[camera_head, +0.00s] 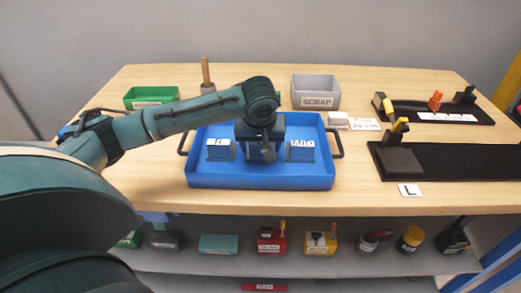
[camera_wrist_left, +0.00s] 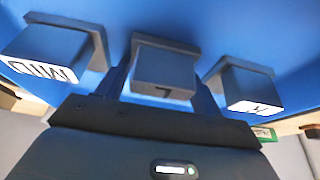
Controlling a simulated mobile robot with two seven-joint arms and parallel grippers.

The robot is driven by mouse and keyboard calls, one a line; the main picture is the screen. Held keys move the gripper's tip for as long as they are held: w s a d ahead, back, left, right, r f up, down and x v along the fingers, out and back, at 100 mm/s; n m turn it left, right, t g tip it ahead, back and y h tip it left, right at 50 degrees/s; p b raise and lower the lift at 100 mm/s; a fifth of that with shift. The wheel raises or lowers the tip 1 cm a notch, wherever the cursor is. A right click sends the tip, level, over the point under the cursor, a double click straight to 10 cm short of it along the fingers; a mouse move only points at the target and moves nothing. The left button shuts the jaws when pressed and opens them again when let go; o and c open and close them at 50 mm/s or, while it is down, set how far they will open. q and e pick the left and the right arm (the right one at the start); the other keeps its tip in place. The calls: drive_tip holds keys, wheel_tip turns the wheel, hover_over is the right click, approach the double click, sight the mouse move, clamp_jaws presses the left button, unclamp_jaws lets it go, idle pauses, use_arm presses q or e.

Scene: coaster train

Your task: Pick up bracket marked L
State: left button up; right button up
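The blue tray (camera_head: 260,183) stands on the wooden table and holds three grey-blue brackets. The middle bracket (camera_head: 262,152) is partly hidden by my gripper. My left gripper (camera_head: 262,148) points down over the tray. Its fingers (camera_wrist_left: 164,88) stand on either side of the middle bracket, apart from each other; contact with it is not clear. A bracket with a MID label (camera_wrist_left: 48,70) and another labelled bracket (camera_wrist_left: 250,100) flank it. My right gripper is out of view.
A grey SCRAP bin (camera_head: 315,92) and a green bin (camera_head: 150,97) stand behind the tray. Two black fixtures (camera_head: 450,160) lie at the right, with a card marked L (camera_head: 410,190) in front. A shelf with several items runs below.

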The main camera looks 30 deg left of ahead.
use_arm(q)
drive_tip(key=c, duration=0.8)
